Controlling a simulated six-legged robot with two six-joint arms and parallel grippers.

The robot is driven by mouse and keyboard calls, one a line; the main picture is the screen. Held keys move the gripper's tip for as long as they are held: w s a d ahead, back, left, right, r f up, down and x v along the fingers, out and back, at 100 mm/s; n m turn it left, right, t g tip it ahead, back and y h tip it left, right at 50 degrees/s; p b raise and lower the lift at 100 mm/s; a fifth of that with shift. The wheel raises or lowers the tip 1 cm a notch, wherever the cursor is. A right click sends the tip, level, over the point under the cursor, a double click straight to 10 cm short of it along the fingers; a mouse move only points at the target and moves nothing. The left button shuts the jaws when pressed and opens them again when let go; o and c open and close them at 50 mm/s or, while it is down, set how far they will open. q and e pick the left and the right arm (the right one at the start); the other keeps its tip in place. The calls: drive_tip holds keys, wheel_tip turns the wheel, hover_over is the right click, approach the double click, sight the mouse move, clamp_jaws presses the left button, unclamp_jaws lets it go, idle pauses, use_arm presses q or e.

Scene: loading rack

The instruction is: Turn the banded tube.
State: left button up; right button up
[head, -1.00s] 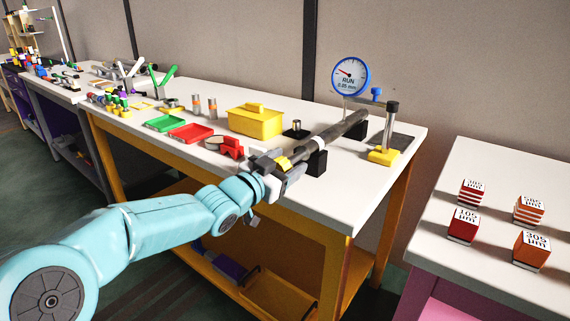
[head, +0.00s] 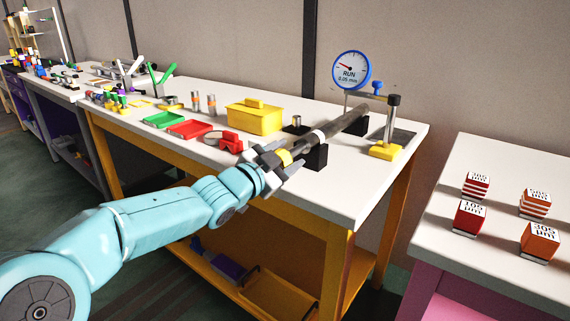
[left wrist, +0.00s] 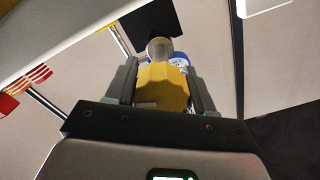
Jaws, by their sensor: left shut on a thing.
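The banded tube (head: 341,123) is a long dark grey tube with a pale band near its near end. It lies across black support blocks (head: 315,157) on the white bench, with a yellow piece (head: 285,157) at its near end. My left gripper (head: 283,161) is shut on this yellow end, which fills the space between the fingers in the left wrist view (left wrist: 163,88). A blue-rimmed dial (head: 351,70) reading "RUN 0.05 mm" stands behind the tube, on a stand with a yellow foot (head: 386,151). My right gripper is out of view.
A yellow lidded box (head: 254,118), a red tray (head: 189,130), a green tray (head: 163,120) and a red part (head: 223,140) lie left of the tube. Several labelled blocks (head: 470,218) stand on the separate right-hand table. The bench's front right corner is clear.

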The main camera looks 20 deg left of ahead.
use_arm(q)
drive_tip(key=m+b, duration=0.2)
drive_tip(key=m, duration=0.1)
drive_tip(key=shift+f+m, duration=0.1)
drive_tip(key=shift+m, duration=0.3)
drive_tip(key=m+b, duration=0.1)
drive_tip(key=m, duration=0.2)
drive_tip(key=shift+d+m+b, duration=0.1)
drive_tip(key=shift+m+b, duration=0.2)
drive_tip(key=shift+b, duration=0.05)
drive_tip(key=m+b, duration=0.1)
drive_tip(key=m, duration=0.2)
drive_tip(key=shift+f+m+b, duration=0.1)
drive_tip(key=shift+m+b, duration=0.55)
drive_tip(key=shift+m, duration=1.05)
drive_tip(key=shift+d+f, duration=0.1)
drive_tip(key=o, duration=1)
drive_tip(key=shift+c, duration=0.2)
drive_tip(key=shift+s, duration=0.15)
